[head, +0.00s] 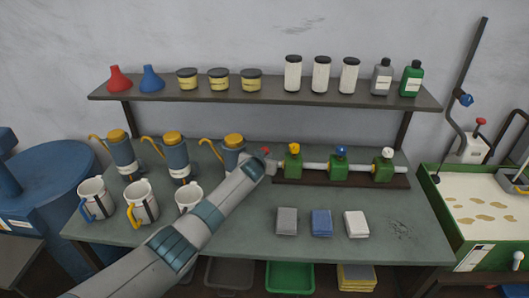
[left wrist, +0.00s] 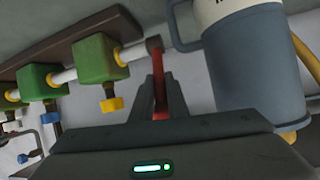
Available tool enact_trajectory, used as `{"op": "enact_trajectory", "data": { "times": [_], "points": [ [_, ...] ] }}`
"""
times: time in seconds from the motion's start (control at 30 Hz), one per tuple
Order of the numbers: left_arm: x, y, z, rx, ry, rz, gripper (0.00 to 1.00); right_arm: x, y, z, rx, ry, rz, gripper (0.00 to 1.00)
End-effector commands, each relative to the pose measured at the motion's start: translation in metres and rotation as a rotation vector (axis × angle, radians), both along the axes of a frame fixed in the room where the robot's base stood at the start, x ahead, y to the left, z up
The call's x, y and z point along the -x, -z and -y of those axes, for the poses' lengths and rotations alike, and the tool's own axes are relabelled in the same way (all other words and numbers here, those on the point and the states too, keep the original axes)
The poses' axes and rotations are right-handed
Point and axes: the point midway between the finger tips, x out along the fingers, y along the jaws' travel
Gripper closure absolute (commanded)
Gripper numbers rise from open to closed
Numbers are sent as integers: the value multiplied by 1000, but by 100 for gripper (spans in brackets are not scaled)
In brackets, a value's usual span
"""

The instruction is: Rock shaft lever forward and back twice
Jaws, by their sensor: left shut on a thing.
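A white shaft (head: 313,167) runs through green blocks (head: 338,163) topped with yellow, blue and white knobs, on a dark base board (head: 350,181) on the bench. The red shaft lever (left wrist: 159,92) sits at the shaft's end in the left wrist view; in the head view only its red tip (head: 265,150) shows. My left gripper (head: 267,162) is at the left end of the shaft, its fingers shut on the lever on both sides. The fingers also show in the left wrist view (left wrist: 158,105). The lower part of the lever is hidden. My right gripper is out of view.
A blue oil can (head: 234,158) stands close left of my gripper; it looms large in the left wrist view (left wrist: 250,60). White mugs (head: 140,200) stand in front of the cans. Folded cloths (head: 321,222) lie on the bench front. A shelf (head: 270,92) with jars hangs above.

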Motion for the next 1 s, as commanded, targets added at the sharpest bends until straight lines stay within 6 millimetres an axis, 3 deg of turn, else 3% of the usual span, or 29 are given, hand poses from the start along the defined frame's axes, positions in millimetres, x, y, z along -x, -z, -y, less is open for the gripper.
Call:
{"op": "enact_trajectory", "data": {
  "times": [0.1,0.4,0.9,0.93,1.0],
  "points": [
    [-5,-5,0,-2,-1,-55,100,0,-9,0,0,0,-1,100],
    [-11,-5,0,-2,-1,-145,100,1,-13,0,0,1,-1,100],
    [-12,-5,0,-1,0,-161,100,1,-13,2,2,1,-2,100],
    [-12,-5,0,-1,0,-161,79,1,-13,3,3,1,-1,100],
    [-12,-5,0,-1,0,-161,68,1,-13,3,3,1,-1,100]
  ]
}}
